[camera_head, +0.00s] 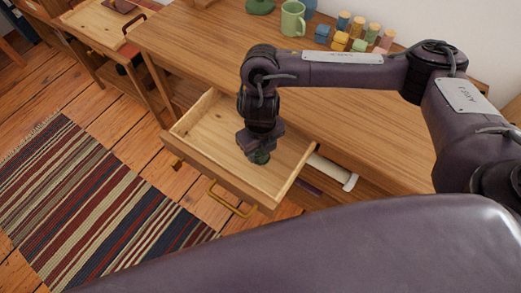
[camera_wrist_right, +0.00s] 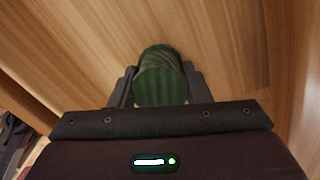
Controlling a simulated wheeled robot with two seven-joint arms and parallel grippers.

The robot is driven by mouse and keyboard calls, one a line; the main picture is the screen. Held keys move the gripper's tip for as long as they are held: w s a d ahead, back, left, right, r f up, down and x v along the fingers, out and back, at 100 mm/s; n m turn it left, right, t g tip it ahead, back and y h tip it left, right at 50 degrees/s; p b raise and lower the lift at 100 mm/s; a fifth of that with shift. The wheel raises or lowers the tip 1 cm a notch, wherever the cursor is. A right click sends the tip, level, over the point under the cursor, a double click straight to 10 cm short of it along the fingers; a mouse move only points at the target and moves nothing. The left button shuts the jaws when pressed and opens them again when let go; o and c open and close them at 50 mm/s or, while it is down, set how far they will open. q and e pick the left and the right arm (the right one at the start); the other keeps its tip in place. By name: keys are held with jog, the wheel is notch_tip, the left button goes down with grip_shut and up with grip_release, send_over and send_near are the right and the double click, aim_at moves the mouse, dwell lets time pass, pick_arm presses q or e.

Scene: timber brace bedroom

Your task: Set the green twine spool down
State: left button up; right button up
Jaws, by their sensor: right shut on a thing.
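The green twine spool (camera_wrist_right: 162,78) is between the two fingers of my right gripper (camera_wrist_right: 160,97) in the right wrist view, with the fingers pressed on its sides. I cannot tell whether the spool touches the drawer bottom. My left gripper does not show.
The wooden desk (camera_head: 205,50) carries a green mug (camera_head: 292,18) and several coloured spools (camera_head: 357,27) at the back. The drawer walls stand around the right gripper. A striped rug (camera_head: 85,200) lies on the floor at left. The desk's middle is clear.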

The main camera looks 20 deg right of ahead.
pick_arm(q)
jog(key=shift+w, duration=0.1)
pick_arm(e)
jog(key=shift+f, duration=0.1)
jog(key=shift+f, duration=0.1)
jog(key=o, duration=0.6)
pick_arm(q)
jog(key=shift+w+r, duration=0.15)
pick_arm(e)
jog(key=o, duration=0.4)
jog(key=shift+r, duration=0.2)
pick_arm(q)
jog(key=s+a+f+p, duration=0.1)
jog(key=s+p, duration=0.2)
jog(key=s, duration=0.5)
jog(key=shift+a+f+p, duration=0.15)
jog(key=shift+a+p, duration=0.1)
jog(key=shift+p, duration=0.05)
pick_arm(e)
notch_tip(320, 180, up, 12)
